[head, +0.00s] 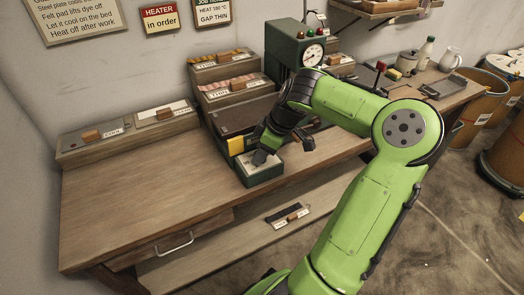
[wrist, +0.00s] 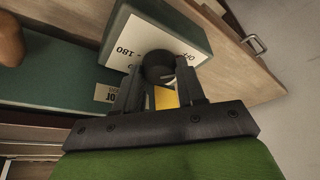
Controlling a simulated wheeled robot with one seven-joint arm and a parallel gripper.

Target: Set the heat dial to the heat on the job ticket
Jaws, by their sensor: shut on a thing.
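The heat dial is a dark round knob (wrist: 158,66) on a white scale plate (wrist: 186,54), on top of a dark green box (head: 264,183) at the bench's front edge. My gripper (wrist: 160,88) is shut on the knob, one finger on each side. "180" shows on the plate in the wrist view; other lettering is partly hidden, and I cannot make out where the knob points. In the head view my gripper (head: 268,153) is over the box and hides the knob. The job ticket (head: 212,12) on the wall reads "HEAT 180 °C" and "GAP THIN".
A dark green machine with a round gauge (head: 312,55) stands behind my arm. Labelled trays (head: 228,88) stand on the bench behind the box, and more trays (head: 130,128) lie at the left. The bench's left part (head: 140,190) is clear. A red "HEATER in order" sign (head: 159,18) hangs on the wall.

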